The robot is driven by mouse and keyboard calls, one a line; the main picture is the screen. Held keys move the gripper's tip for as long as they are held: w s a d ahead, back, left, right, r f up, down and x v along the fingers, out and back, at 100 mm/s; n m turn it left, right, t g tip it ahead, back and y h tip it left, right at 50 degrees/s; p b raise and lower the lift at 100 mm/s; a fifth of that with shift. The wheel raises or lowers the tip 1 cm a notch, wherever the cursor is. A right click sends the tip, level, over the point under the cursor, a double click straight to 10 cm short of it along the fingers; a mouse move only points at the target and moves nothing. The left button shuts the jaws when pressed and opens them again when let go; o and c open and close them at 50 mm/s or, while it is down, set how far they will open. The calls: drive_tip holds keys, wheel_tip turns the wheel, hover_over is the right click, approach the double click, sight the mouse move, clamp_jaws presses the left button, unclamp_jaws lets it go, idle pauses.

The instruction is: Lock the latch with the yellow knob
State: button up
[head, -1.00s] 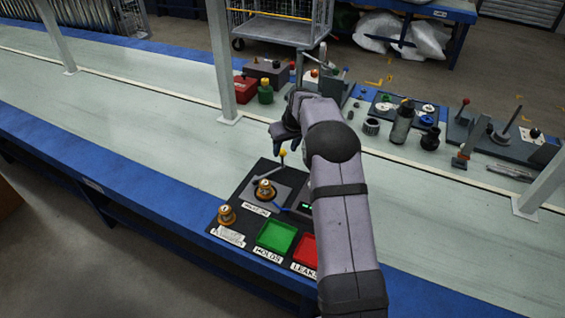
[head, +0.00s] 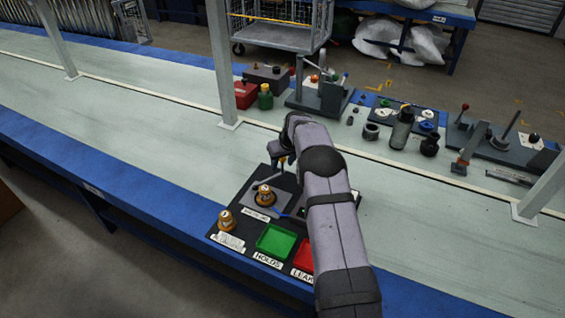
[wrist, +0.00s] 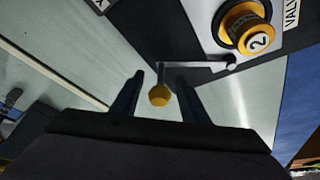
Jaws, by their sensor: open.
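The yellow knob (wrist: 159,95) shows in the wrist view between the two fingers of my open gripper (wrist: 160,90), with a gap on each side. It sits at the end of the thin grey latch lever (wrist: 195,66), which runs to a pivot beside a brass and yellow valve (wrist: 246,28) marked 2. In the head view the lever (head: 266,184) lies on the black panel, and my gripper (head: 284,160) is over its far end. The knob is mostly hidden there by the gripper.
The panel (head: 246,215) also carries another brass valve (head: 226,219), a green tray (head: 277,241) and a red tray (head: 304,256). A grey post (head: 221,70) stands behind. Several tools and fixtures line the back of the bench. The bench left of the panel is clear.

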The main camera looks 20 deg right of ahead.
drive_tip(key=shift+f, duration=0.15)
clamp_jaws()
